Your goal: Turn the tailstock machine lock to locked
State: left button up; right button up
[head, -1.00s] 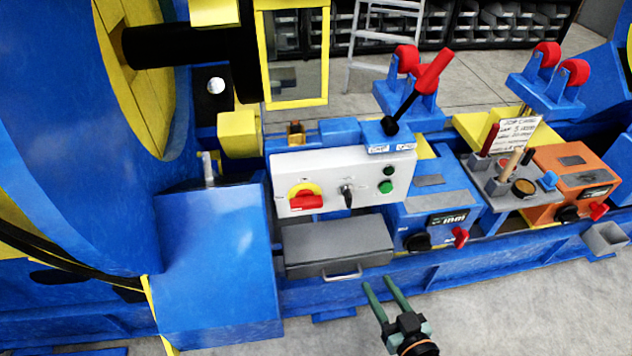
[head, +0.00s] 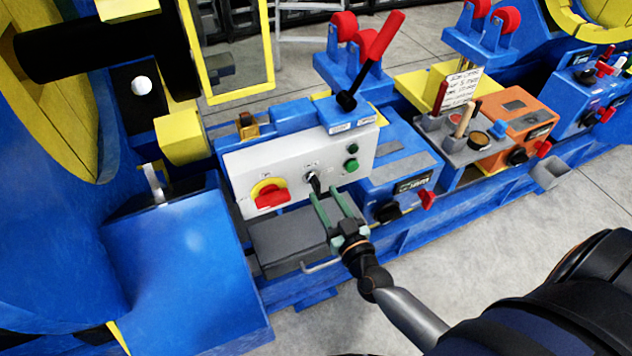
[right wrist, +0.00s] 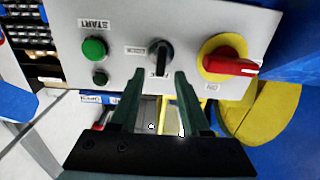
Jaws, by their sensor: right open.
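A light grey control panel (head: 300,165) carries a small black switch with a key-like handle (head: 313,181), which I take for the machine lock; its label is too small to read. In the right wrist view the black switch (right wrist: 160,57) has its handle pointing roughly along my fingers. My right gripper (head: 327,195) is open and empty, its two green fingers pointing at the switch. In the right wrist view the fingertips (right wrist: 159,76) are on either side of the handle's line, just short of it; contact cannot be told. My left gripper is not in view.
A red rotary switch on a yellow disc (head: 269,193) and green buttons (head: 351,165) flank the black switch. A red-handled lever (head: 376,45) rises above the panel. A grey drawer box (head: 285,240) lies below. Blue and orange (head: 512,125) boxes with knobs stand right.

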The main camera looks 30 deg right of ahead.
aim_at(319, 187)
jog(key=shift+w+d, duration=0.1)
jog(key=shift+w, duration=2.5)
jog(key=shift+c, duration=0.3)
grip_shut()
